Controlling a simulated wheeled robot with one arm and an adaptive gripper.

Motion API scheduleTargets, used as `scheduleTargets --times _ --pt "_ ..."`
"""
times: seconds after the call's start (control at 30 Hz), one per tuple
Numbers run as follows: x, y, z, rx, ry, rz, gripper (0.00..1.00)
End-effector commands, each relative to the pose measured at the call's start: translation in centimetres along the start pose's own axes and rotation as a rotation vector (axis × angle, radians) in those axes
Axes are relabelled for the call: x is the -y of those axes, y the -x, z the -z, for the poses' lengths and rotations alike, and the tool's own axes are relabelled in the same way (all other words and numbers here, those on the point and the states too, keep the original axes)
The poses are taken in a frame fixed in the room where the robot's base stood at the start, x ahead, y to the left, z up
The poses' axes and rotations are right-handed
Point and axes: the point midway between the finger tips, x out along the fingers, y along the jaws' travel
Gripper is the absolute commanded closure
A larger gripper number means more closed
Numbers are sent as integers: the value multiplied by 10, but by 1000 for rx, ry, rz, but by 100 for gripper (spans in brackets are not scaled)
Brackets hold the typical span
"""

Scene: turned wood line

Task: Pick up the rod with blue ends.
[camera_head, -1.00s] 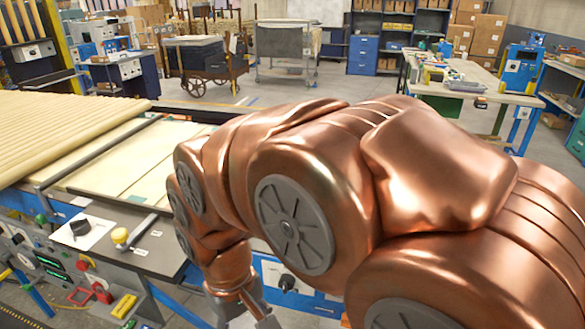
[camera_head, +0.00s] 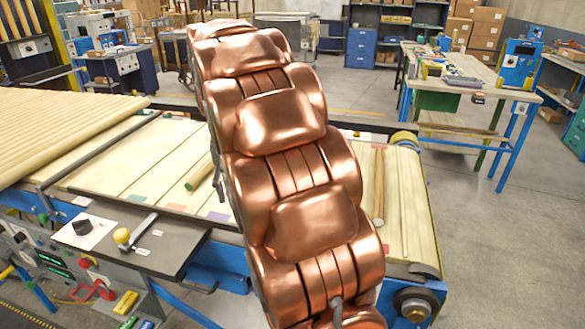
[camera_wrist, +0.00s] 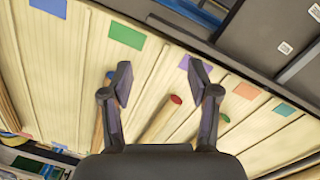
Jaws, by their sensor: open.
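My gripper (camera_wrist: 158,82) is open and empty in the wrist view, its fingers spread above the slatted conveyor (camera_wrist: 150,75). A red-ended wooden rod (camera_wrist: 158,122) lies on the conveyor, seen between the fingers. My arm hides the gripper in the head view.
Another rod (camera_head: 378,188) lies right of my arm; its end colours are unclear. Coloured tags, such as a purple one (camera_head: 218,216), line the conveyor edge. A dark control shelf (camera_head: 150,245) juts out in front. Open floor (camera_head: 490,240) lies to the right.

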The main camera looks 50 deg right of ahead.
Motion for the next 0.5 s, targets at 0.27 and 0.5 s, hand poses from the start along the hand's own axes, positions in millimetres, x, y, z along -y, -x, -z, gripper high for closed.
scheduleTargets --times 0.27,0.5 --pt "-29 13 68 -15 -124 8 40" --pt "-61 16 119 -24 -220 16 40"
